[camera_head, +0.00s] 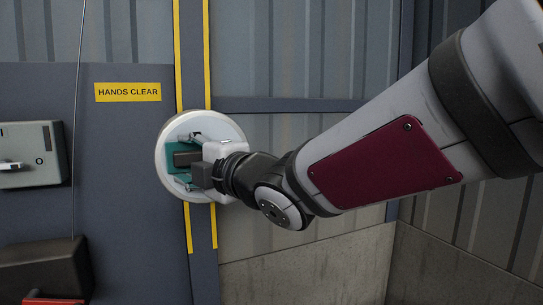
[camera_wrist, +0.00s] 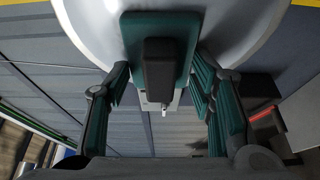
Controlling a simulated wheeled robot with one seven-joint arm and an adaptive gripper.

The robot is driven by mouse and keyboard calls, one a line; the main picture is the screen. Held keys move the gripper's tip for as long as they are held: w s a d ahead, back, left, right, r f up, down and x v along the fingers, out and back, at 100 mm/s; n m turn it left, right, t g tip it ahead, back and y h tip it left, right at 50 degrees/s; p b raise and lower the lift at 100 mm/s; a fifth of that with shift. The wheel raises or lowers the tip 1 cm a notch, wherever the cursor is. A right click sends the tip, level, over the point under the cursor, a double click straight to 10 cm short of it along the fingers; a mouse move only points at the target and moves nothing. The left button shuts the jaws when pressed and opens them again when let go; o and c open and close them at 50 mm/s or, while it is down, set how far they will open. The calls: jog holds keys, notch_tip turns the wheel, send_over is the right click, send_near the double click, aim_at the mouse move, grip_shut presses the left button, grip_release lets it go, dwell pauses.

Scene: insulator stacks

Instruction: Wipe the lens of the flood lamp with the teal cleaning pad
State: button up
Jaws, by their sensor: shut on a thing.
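The flood lamp (camera_head: 228,127) is a round, pale-rimmed disc on the wall, left of centre in the head view. Its pale rim (camera_wrist: 245,35) also fills the top of the wrist view. The teal cleaning pad (camera_head: 172,172) is in front of the lamp's face and covers part of it. In the wrist view, the pad (camera_wrist: 189,40) has a dark block-shaped handle (camera_wrist: 160,68). My gripper (camera_head: 190,161) is shut on the pad, with its fingers either side of the handle. I cannot tell whether the pad touches the lens.
A grey switch box (camera_head: 35,155) with a lever is on the wall at left. A dark box (camera_head: 45,268) with a red part sits below it. A "HANDS CLEAR" sign (camera_head: 128,92) and a thin cable (camera_head: 76,110) are left of the lamp. Wall right of the lamp is bare.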

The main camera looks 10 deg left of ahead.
jog(key=w+d+p, duration=0.1)
jog(key=w+d, duration=0.3)
jog(key=d, duration=0.3)
jog(key=shift+w+d, duration=0.15)
jog(key=shift+w, duration=0.1)
dwell(0.6)
jog(key=shift+s+d, duration=0.1)
jog(key=shift+s+d+p, duration=0.25)
jog(key=shift+s+d, duration=0.2)
jog(key=shift+s, duration=0.4)
jog(key=shift+s+d+p, duration=0.25)
jog(key=shift+s+d, duration=0.25)
jog(key=shift+s, duration=0.3)
jog(key=shift+s+d+p, duration=0.25)
jog(key=shift+s+d, duration=0.2)
jog(key=shift+s, duration=0.4)
jog(key=shift+s+d, duration=0.4)
jog(key=shift+s, duration=0.25)
jog(key=shift+s+d, duration=0.35)
jog(key=shift+s, duration=0.25)
